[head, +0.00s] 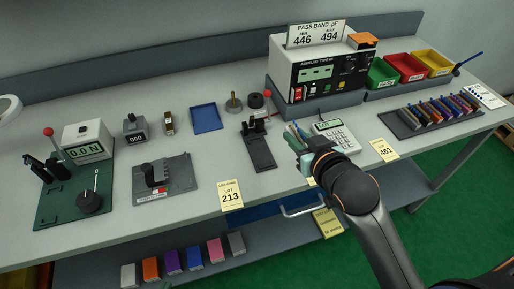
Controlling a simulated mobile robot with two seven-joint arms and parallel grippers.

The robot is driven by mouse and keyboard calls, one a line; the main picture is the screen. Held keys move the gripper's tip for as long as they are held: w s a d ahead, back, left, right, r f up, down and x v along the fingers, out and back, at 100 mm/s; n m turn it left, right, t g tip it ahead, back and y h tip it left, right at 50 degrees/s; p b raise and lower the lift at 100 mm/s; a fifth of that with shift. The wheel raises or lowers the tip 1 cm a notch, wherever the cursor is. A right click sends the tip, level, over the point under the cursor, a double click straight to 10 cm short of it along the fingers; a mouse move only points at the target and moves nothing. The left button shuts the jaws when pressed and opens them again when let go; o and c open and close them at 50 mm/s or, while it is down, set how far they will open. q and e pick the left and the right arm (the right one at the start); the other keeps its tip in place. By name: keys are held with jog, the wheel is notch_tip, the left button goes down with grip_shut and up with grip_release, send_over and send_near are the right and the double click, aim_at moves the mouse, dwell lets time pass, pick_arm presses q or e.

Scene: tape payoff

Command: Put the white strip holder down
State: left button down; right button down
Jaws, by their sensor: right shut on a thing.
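My right gripper (299,138) comes in from the lower right and is over the front part of the bench, just left of the white calculator-like device. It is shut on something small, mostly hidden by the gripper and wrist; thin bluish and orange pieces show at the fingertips. I cannot tell whether this is the white strip holder. No separate white strip holder can be made out with certainty. A flat white piece with dark and red marks (484,95) lies at the far right of the bench. My left gripper is not in view.
The white calculator-like device (338,136) is close to the right gripper. A dark stand with a red knob (259,150) is to its left. The tester (320,75) and red bin (403,67) stand behind. Bare bench (220,155) lies between the left fixtures and the dark stand.

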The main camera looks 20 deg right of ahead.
jog(key=w+a+f, duration=0.3)
jog(key=w, duration=0.3)
send_over(260, 153)
notch_tip(260, 153, down, 5)
jog(key=shift+s+d+b, duration=0.1)
jog(key=shift+d+b, duration=0.05)
jog(key=shift+b, duration=0.2)
jog(key=shift+w+f, duration=0.2)
jog(key=shift+f, duration=1.65)
jog(key=shift+f, duration=0.1)
jog(key=c, duration=0.7)
grip_release()
